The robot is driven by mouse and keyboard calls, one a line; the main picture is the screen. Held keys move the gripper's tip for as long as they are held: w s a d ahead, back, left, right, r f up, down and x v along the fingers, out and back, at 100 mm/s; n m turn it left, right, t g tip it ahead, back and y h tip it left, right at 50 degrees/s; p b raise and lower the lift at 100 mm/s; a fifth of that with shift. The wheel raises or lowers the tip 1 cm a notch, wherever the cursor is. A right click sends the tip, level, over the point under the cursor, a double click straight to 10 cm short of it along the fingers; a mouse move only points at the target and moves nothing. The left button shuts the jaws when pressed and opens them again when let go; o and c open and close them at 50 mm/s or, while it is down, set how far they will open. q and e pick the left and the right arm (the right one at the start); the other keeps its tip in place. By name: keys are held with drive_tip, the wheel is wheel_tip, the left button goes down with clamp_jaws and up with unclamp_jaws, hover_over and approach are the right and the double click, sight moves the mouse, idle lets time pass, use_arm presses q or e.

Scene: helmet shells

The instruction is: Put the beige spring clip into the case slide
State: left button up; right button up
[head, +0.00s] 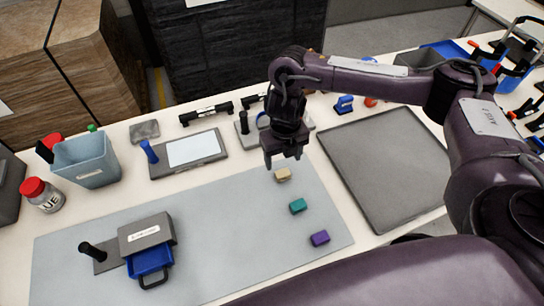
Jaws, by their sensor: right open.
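The beige spring clip (283,175) lies on the grey-blue mat (225,220), at the back of a row with a teal clip (297,206) and a purple clip (320,238). My right gripper (284,162) is open, pointing down just above and behind the beige clip, with nothing between its fingers. The case (146,232) is a grey box at the mat's left front. Its blue slide (151,260) is pulled out toward the front, with a dark handle. My left gripper is not in view.
A grey-blue bin (85,160) and a red-capped jar (42,194) stand at the left. A fixture with a white plate (193,150) lies behind the mat. A large grey panel (385,165) lies at the right. The mat's middle is clear.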

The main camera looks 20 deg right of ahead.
sight(284, 174)
wheel_tip(284, 174, down, 3)
drive_tip(key=shift+s+r+b, duration=0.1)
drive_tip(key=shift+r+b, duration=0.1)
drive_tip(key=shift+b, duration=0.2)
drive_tip(key=shift+s+f, duration=0.1)
drive_tip(key=shift+f, duration=0.2)
wheel_tip(284, 174, down, 4)
drive_tip(key=shift+d+r+b, duration=0.15)
drive_tip(key=shift+r+b, duration=0.1)
drive_tip(key=shift+b, duration=0.3)
drive_tip(key=shift+f, duration=0.5)
drive_tip(key=c, duration=0.3)
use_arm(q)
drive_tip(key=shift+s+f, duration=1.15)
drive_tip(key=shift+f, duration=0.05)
use_arm(e)
drive_tip(key=c, duration=0.7)
